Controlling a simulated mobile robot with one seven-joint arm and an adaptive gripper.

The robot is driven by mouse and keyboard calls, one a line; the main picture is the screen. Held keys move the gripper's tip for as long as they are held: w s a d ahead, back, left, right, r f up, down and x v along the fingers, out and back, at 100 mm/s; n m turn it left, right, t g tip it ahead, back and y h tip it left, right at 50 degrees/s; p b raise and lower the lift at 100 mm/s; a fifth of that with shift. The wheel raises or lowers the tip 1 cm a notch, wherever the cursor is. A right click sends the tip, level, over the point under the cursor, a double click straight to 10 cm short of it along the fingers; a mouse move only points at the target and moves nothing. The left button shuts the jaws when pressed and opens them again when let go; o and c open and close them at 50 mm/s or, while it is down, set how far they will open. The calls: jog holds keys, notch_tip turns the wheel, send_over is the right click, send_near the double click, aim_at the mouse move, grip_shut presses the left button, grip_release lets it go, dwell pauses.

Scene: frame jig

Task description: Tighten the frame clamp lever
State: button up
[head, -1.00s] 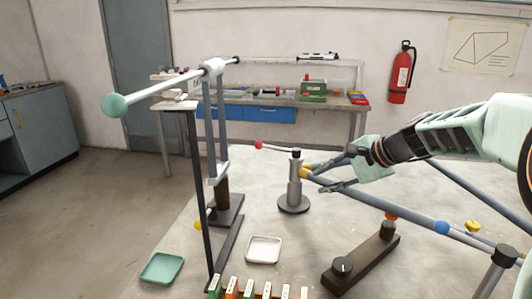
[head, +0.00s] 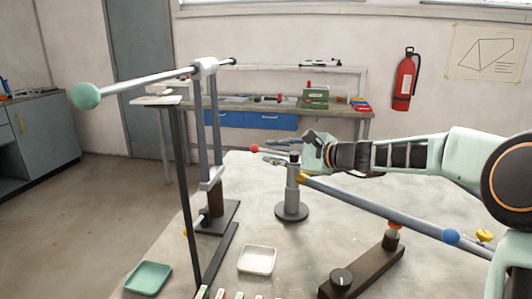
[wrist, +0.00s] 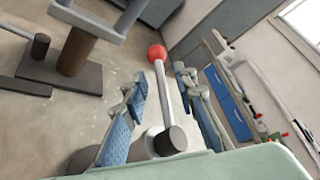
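The clamp lever (head: 254,149) is a thin grey rod with a red ball end, pointing left from the black-capped top of a grey post (head: 291,195). In the wrist view the lever (wrist: 157,53) runs up from the black cap (wrist: 170,141) between my two fingers. My gripper (head: 284,147) is at the height of the post's top. Its fingers (wrist: 161,76) are open, one on each side of the rod, with gaps showing. The red ball lies beyond the fingertips. A long blue-grey tube (head: 375,208) with a yellow end meets the post.
A tall stand (head: 212,125) carrying a bar with a green ball (head: 86,96) rises left of the post. A white tray (head: 257,261), a green tray (head: 148,278) and a dark block with a knob (head: 362,268) are in front. The back bench (head: 345,114) stands well behind.

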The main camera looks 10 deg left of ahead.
aim_at(268, 151)
jog(key=shift+x, duration=1.5)
jog(key=shift+c, duration=0.3)
grip_shut()
